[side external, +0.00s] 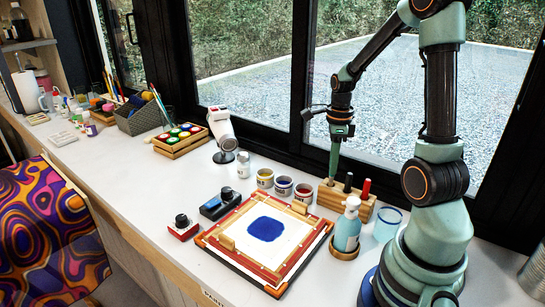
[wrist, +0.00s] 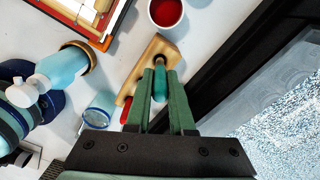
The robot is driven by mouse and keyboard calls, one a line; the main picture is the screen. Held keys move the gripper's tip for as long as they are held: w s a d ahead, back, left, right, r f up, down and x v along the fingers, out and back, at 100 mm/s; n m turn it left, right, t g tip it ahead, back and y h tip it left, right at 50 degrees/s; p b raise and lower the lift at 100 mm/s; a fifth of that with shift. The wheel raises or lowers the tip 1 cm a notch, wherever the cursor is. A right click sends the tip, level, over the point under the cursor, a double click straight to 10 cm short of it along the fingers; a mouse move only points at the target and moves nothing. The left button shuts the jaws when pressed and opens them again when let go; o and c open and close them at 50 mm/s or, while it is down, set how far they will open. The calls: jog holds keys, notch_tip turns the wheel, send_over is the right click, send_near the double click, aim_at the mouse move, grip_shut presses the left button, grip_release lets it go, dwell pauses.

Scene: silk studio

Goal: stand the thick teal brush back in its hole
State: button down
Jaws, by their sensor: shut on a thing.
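The thick teal brush (wrist: 160,83) is between the two fingers of my gripper (wrist: 160,72), which are shut on it. In the side view my gripper (side external: 334,172) points down just over the left end of the wooden brush block (side external: 362,208). The block also shows in the wrist view (wrist: 168,45), with a dark round hole (wrist: 160,57) at the brush's far end. I cannot tell whether the brush's end is above the hole or inside it. A black brush (side external: 348,182) and a red brush (side external: 366,188) stand upright in the block's other holes.
A soap bottle (side external: 347,228) and a clear blue-rimmed cup (side external: 387,224) stand in front of the block. Several paint jars (side external: 284,186) stand to its left. A framed screen with a blue patch (side external: 231,240) lies before them. The window frame (side external: 400,184) runs close behind.

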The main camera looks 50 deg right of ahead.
aim_at(331, 182)
jog(key=shift+f, duration=0.8)
dwell(0.4)
jog(key=shift+f, duration=0.35)
jog(key=shift+f, duration=0.9)
dwell(0.4)
jog(key=c, duration=0.7)
grip_release()
notch_tip(331, 182, up, 12)
jog(key=shift+r, duration=0.1)
